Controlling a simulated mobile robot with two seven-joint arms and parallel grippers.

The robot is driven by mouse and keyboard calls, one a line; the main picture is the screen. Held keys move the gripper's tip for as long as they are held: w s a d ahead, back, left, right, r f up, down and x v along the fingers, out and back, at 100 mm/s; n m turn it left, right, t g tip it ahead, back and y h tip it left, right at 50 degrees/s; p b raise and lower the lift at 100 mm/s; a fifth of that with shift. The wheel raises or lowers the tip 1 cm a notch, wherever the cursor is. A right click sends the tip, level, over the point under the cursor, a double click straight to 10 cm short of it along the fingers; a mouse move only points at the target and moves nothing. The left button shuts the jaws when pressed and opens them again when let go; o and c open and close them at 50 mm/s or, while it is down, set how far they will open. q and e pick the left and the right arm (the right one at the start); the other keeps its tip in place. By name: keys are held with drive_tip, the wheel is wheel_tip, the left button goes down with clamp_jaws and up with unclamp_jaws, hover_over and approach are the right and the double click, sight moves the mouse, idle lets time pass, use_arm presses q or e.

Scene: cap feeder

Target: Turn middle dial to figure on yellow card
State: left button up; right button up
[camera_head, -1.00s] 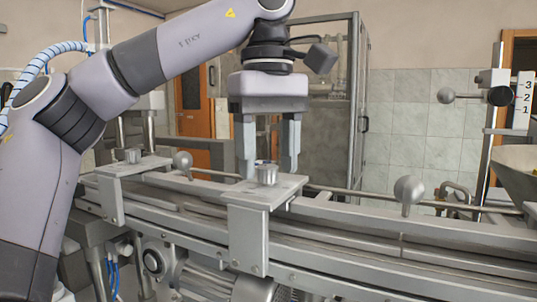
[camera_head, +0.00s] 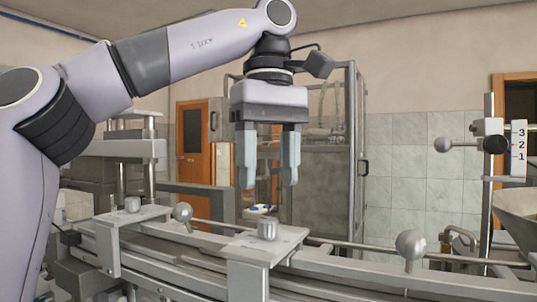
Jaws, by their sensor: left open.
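A small grey cylindrical dial (camera_head: 267,229) stands on a flat metal bracket plate (camera_head: 250,244) at the middle of the machine. A second, similar dial (camera_head: 132,204) stands on another bracket plate to the left. My left gripper (camera_head: 267,184) points straight down above the middle dial. Its two fingers are apart with nothing between them, and the tips are clear above the dial. I cannot read any figure on the dials. No yellow card shows in this view. My right gripper is out of view.
Ball-headed levers (camera_head: 410,245) and (camera_head: 183,212) rise from the conveyor rails. A post at the right carries a scale (camera_head: 519,148) marked 3, 2, 1 and a ball handle (camera_head: 444,144). A metal bowl (camera_head: 520,212) stands at the right edge. A glazed cabinet (camera_head: 335,160) stands behind.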

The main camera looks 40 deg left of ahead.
use_arm(q)
drive_tip(key=shift+r, duration=0.75)
